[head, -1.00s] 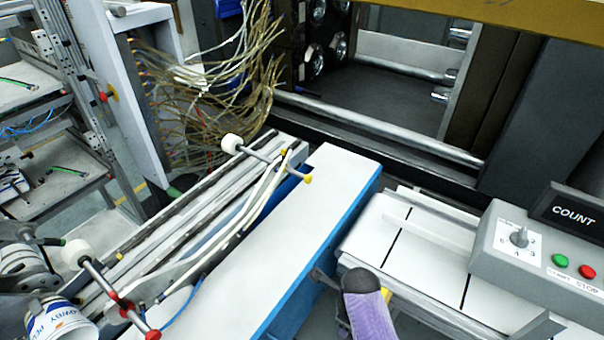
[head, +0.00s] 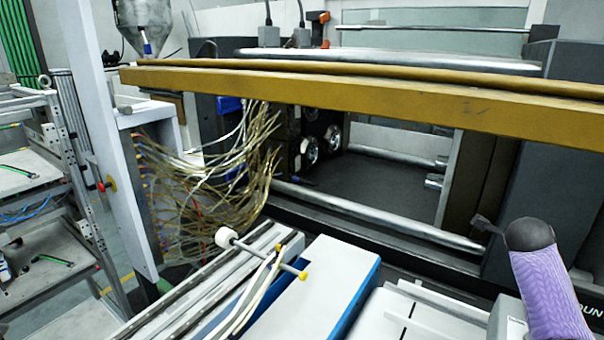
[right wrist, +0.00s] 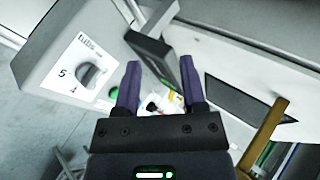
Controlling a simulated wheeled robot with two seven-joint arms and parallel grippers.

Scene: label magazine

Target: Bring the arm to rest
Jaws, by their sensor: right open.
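My right arm (head: 548,275), with a purple sleeve and a dark grey end, rises from the lower right in the head view. A small dark part shows at its left, but its fingers cannot be made out there. In the right wrist view my right gripper (right wrist: 160,64) has its two purple fingers apart, with nothing held between them. A grey control box (right wrist: 50,60) with a numbered dial lies beyond the fingers to the left. My left gripper is not in view.
A yellow-brown beam (head: 370,97) crosses the machine. A white and blue magazine (head: 325,285) and a rail with a white-knobbed rod (head: 228,238) stand front centre. Loose tan cables (head: 225,175) hang at left. The COUNT sign (head: 592,311) is partly hidden behind my arm.

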